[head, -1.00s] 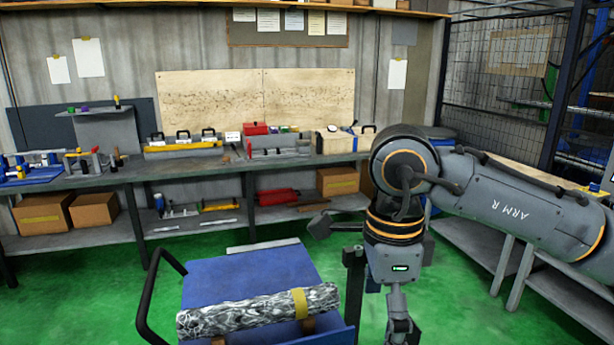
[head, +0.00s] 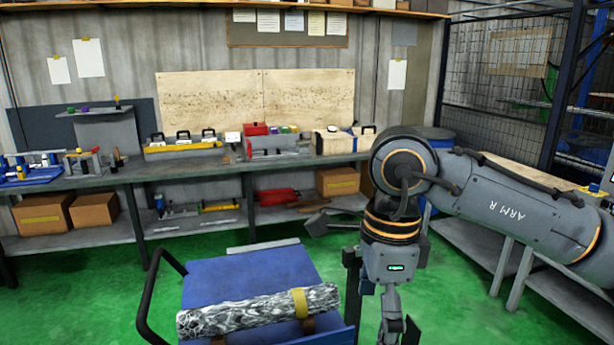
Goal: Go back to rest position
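My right arm comes in from the right and bends down at the elbow. My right gripper (head: 396,328) hangs at the bottom edge, to the right of the blue cart. Its fingertips are cut off by the frame, so I cannot tell whether it is open or shut. My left arm and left gripper are not in view.
A blue cart (head: 245,275) with a black handle stands in front of me. A mottled grey cylinder (head: 258,309) lies across it with a yellow band (head: 299,303). A workbench (head: 150,172) with tools and boxes runs along the back wall. Green floor is clear left of the cart.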

